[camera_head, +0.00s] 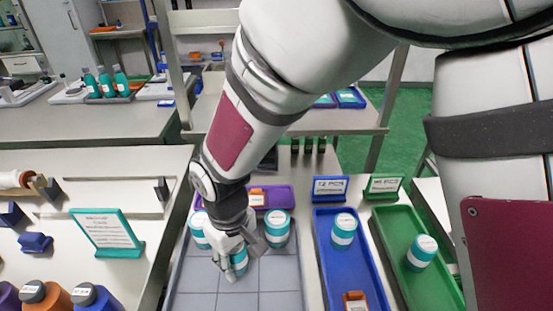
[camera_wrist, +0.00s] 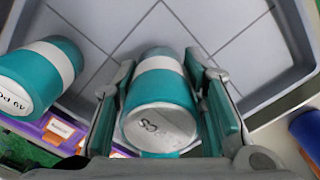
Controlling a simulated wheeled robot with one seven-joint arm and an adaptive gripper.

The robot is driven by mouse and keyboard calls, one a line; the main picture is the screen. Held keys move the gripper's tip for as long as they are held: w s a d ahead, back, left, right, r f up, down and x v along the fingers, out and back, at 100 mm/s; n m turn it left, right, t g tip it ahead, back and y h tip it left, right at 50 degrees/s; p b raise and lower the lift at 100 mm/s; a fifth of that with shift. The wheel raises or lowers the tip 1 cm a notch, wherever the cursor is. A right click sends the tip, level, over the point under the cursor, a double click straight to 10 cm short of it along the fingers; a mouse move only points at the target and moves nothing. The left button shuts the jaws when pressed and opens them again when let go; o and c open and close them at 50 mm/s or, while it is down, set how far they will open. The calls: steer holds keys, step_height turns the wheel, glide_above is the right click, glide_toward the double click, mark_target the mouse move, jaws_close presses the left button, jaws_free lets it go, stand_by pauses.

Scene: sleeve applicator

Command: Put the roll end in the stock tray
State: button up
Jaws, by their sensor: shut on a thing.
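My gripper (camera_head: 243,250) is shut on a teal jar (camera_head: 239,262) with a white band, over the grey gridded tray (camera_head: 200,284). In the wrist view the held jar (camera_wrist: 160,112) lies between both fingers, its pale lettered end towards the camera. Whether it touches the tray floor I cannot tell. Two similar jars stand beside my gripper, a left one (camera_head: 199,230) and a right one (camera_head: 277,229). No thing is clearly recognisable as the roll end; small orange pieces show in the purple tray (camera_head: 286,190) and the blue tray (camera_head: 322,250). No tray is legibly marked as stock.
The blue tray holds a teal jar (camera_head: 344,231); the green tray (camera_head: 394,240) holds another (camera_head: 422,252). Label stands (camera_head: 330,189) rise behind them. A teal-framed sign (camera_head: 107,232) and several bottles (camera_head: 90,297) are on the left bench. The grey tray's front is clear.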

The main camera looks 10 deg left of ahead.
mark_target(238, 266)
steer(key=shift+f, duration=1.3)
steer(key=shift+f, duration=0.1)
steer(key=o, duration=1.2)
steer(key=shift+f, duration=0.1)
steer(key=shift+c, duration=0.2)
step_height(238, 266, up, 12)
steer(key=shift+d+r, duration=0.1)
steer(key=shift+r, duration=0.1)
steer(key=w+d+r+m+t, duration=0.1)
steer(key=w+d+r+m, duration=0.2)
steer(key=d+r, duration=0.6)
steer(key=s+d+r+m+t, duration=0.1)
steer(key=s+d+m, duration=0.3)
steer(key=d, duration=0.8)
steer(key=s+d+r+m+t, duration=0.1)
steer(key=s+d+r+m, duration=0.2)
steer(key=s+d, duration=0.4)
steer(key=d+m, duration=0.1)
steer(key=d, duration=0.5)
steer(key=shift+s+m+t, duration=0.3)
steer(key=shift+m+t, duration=0.1)
